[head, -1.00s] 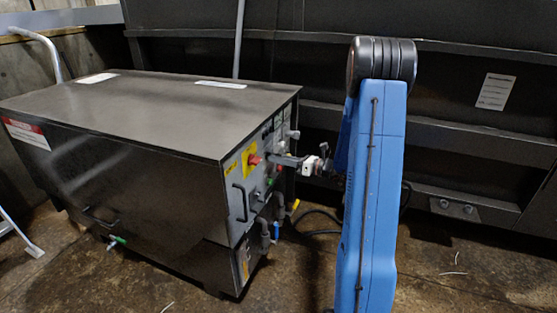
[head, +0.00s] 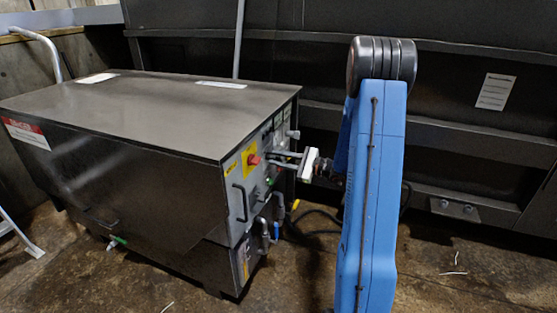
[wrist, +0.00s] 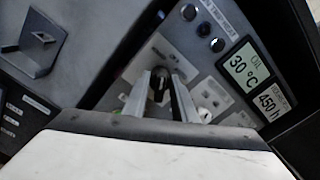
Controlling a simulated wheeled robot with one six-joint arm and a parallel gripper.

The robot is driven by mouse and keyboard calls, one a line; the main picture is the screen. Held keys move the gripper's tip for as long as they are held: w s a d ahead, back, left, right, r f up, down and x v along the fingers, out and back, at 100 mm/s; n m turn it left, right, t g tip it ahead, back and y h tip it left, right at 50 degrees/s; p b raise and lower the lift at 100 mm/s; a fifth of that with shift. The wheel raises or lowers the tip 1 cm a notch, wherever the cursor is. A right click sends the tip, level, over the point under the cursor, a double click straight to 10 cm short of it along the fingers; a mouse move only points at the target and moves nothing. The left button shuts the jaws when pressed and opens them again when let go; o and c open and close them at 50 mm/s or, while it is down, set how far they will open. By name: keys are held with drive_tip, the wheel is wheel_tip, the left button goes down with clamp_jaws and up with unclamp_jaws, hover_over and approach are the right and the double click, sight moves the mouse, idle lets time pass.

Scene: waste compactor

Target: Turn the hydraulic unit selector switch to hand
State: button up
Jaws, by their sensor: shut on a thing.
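The hydraulic unit (head: 120,110) is a dark metal cabinet with a grey control panel (head: 236,200) on its right end. In the wrist view, a small black selector switch (wrist: 158,88) stands on the panel between the two pale fingers of my gripper (wrist: 160,92). The gripper is shut on this switch. In the head view, my gripper (head: 276,158) reaches the panel from the right, just right of a red knob on a yellow plate (head: 251,160). The switch is hidden there. The labels around the switch are too blurred to read.
In the wrist view, a display (wrist: 245,66) reads 30 °C and another (wrist: 270,102) 450 h, beside several round black buttons (wrist: 203,29). A black handle (head: 238,202) and pipes with valves (head: 265,230) stick out near the panel. A dark ribbed wall (head: 470,130) stands behind.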

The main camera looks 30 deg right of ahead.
drive_tip(key=shift+n, duration=1)
drive_tip(key=o, duration=0.7)
drive_tip(key=shift+s, duration=0.1)
drive_tip(key=v, duration=1.7)
drive_tip(key=shift+s+d+f, duration=0.1)
drive_tip(key=shift+s+d, duration=0.05)
drive_tip(key=shift+d, duration=0.05)
